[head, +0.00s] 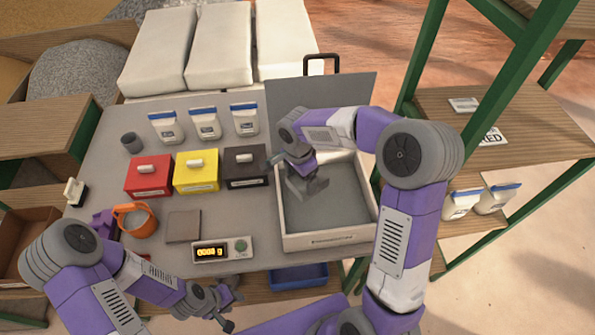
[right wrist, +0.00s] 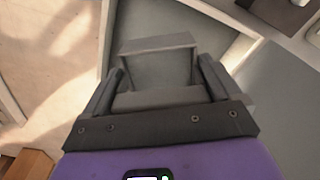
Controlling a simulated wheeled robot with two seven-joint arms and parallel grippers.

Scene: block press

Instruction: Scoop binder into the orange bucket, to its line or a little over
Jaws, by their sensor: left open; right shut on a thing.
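The orange bucket (head: 125,211) stands upright at the left of the table, with pale grey stuff visible inside; its line cannot be made out. A large pale bin (head: 331,240) at the right of the table has a grey floor or fill. My right gripper (head: 300,165) is over this bin, shut on a grey scoop (head: 311,187). In the right wrist view the scoop (right wrist: 157,62) sits between the two fingers; its load cannot be told. My left gripper (head: 217,301) is open and empty at the table's front edge, well away from the bucket.
Red (head: 149,182), yellow (head: 196,178) and black (head: 245,174) lidded boxes stand between bucket and bin. A scale (head: 222,249) with a lit display and a brown square plate (head: 183,226) lie in front. Several pouches and a dark cup (head: 131,142) stand behind.

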